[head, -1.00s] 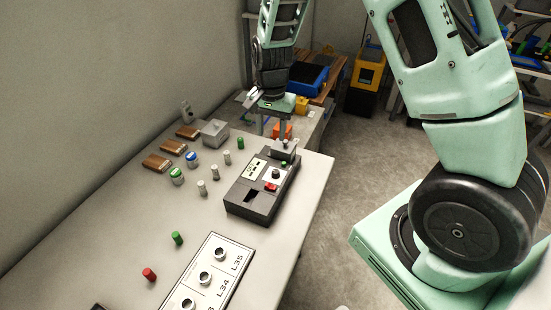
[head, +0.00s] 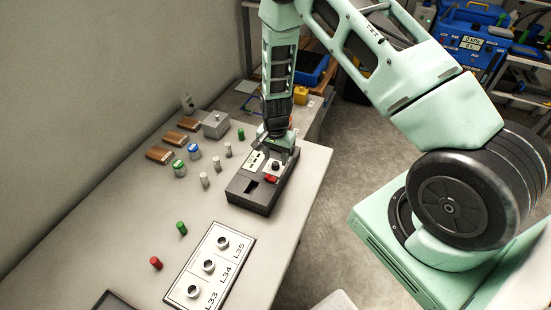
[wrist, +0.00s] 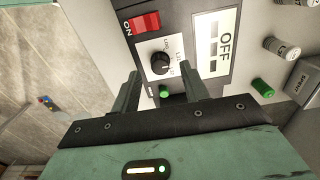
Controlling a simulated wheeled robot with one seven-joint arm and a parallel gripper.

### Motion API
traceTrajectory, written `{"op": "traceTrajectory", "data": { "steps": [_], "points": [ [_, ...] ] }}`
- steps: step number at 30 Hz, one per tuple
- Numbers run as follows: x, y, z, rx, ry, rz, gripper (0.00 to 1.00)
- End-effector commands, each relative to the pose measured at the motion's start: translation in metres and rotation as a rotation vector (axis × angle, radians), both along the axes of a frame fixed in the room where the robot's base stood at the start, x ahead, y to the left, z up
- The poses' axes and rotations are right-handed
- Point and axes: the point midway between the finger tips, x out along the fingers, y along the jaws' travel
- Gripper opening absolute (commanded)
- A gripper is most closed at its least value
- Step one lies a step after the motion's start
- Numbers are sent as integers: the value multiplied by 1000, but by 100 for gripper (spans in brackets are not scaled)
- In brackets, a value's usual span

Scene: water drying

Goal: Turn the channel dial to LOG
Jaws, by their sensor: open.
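The channel dial is a black round knob (wrist: 159,63) on a white label plate of the dark device (head: 243,200). The small lettering around it is too blurred to read fully, and its pointer setting cannot be told. In the head view the dial (head: 276,165) shows just below my gripper (head: 279,140). In the wrist view my gripper (wrist: 161,80) is open and empty, its two fingers pointing at the plate, with the dial just beyond and between the fingertips. Contact cannot be told.
A red switch (wrist: 143,23) marked ON sits beside the dial, and a display (wrist: 216,45) reads OFF. A green button (wrist: 165,93) lies between the fingers. Vials (head: 228,150), brown blocks (head: 160,155) and a labelled holder (head: 208,267) stand on the table (head: 120,225).

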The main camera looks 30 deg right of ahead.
Motion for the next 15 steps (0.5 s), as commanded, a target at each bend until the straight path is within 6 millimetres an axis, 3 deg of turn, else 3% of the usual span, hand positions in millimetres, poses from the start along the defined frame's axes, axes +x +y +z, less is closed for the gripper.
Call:
{"op": "traceTrajectory", "data": {
  "steps": [6,15],
  "points": [
    [0,0,-21,-1,1,1,45],
    [1,0,-27,0,-1,1,45]
  ]
}}
